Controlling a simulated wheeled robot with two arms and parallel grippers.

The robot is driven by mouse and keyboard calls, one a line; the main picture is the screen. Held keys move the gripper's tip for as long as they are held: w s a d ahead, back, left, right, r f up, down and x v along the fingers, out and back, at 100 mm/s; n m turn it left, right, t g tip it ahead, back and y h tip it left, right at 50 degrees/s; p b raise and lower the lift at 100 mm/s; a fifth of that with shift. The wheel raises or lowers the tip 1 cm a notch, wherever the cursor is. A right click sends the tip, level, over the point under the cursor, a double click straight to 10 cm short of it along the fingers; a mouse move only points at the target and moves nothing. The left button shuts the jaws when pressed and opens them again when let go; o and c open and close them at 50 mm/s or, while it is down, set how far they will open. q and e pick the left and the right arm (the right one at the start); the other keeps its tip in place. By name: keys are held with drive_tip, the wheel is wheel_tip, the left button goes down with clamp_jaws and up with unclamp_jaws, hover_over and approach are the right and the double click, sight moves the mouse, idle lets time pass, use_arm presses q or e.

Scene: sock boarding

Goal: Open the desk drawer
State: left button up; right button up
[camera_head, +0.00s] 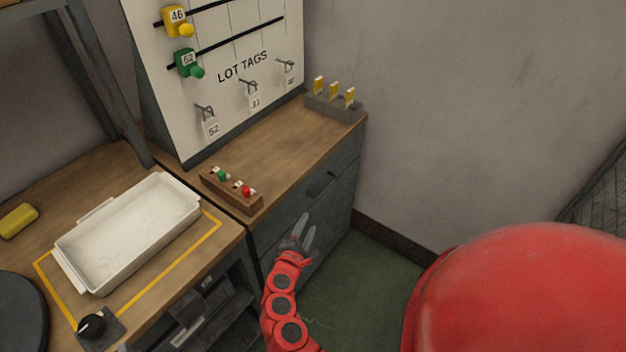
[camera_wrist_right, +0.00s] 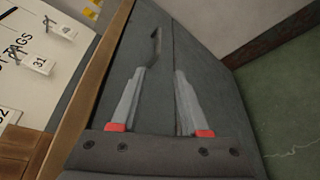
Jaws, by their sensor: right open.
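The desk (camera_head: 345,133) is a dark grey cabinet with a wooden top, standing against the wall. Its upper drawer (camera_head: 290,212) looks closed, with the front flush. A dark bar handle (camera_head: 319,184) sits on that front. My right gripper (camera_head: 306,226) is in front of the drawer face, below and nearer than the handle, with its fingers apart and nothing between them. In the right wrist view, the handle (camera_wrist_right: 156,46) shows just beyond the left fingertip of the open gripper (camera_wrist_right: 160,72). I cannot tell whether they touch. My left gripper is out of view.
On the desk top are a wooden block (camera_head: 232,190) with green and red knobs and a grey holder (camera_head: 335,106) with yellow tags. A lot-tag board (camera_head: 232,100) stands behind. A white tray (camera_head: 128,232) sits on the left bench. Green floor (camera_head: 370,275) is clear before the desk.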

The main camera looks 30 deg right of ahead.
sight(321, 194)
drive_tip(key=x, duration=1.8)
drive_tip(key=shift+w+a+r+b, duration=0.1)
drive_tip(key=shift+w+a+b, duration=0.05)
drive_tip(key=shift+b, duration=0.25)
clamp_jaws()
idle(0.5)
